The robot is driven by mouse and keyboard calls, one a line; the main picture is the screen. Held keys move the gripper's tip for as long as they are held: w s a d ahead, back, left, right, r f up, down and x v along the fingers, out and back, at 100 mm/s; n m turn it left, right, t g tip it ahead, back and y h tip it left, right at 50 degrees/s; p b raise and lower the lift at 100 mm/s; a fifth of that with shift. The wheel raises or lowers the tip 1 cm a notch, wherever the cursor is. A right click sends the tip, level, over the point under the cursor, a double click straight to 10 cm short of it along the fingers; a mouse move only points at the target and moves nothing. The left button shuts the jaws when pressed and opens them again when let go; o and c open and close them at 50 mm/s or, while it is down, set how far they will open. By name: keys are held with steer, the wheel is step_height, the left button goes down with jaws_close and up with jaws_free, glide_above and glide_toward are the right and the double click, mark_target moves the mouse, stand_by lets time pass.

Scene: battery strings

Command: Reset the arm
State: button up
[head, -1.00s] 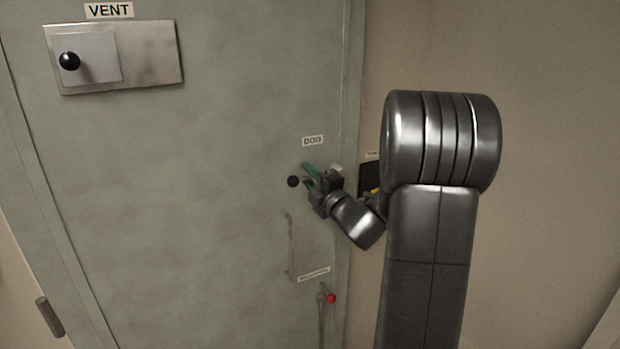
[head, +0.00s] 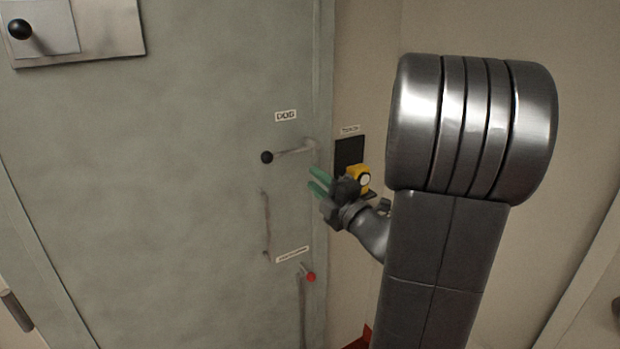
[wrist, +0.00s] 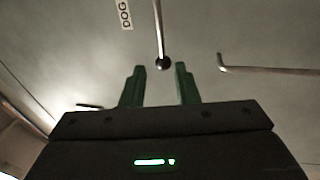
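My gripper (head: 318,182) has two green fingers and is near the right edge of the grey-green door (head: 150,210), just below and right of the DOG lever. In the wrist view my gripper (wrist: 160,85) is open, with nothing between its fingers. The DOG lever (head: 292,152) is a metal rod running left to a black ball knob (head: 267,157). In the wrist view the knob (wrist: 163,62) shows beyond the fingertips and looks apart from them.
A vent plate (head: 110,30) with a black knob (head: 19,29) is at the upper left. A vertical handle (head: 266,222) and a red-knobbed lever (head: 311,277) are lower on the door. A dark panel (head: 349,151) and a yellow device (head: 357,174) are beside my gripper, on the right.

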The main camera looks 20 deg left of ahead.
mark_target(285, 154)
stand_by(0.3)
steer(key=p+x, duration=0.3)
steer(key=x, duration=1)
steer(key=shift+w+a, duration=0.3)
steer(key=shift+a, duration=0.1)
steer(key=shift+d+f, duration=0.1)
steer(key=shift+f, duration=0.05)
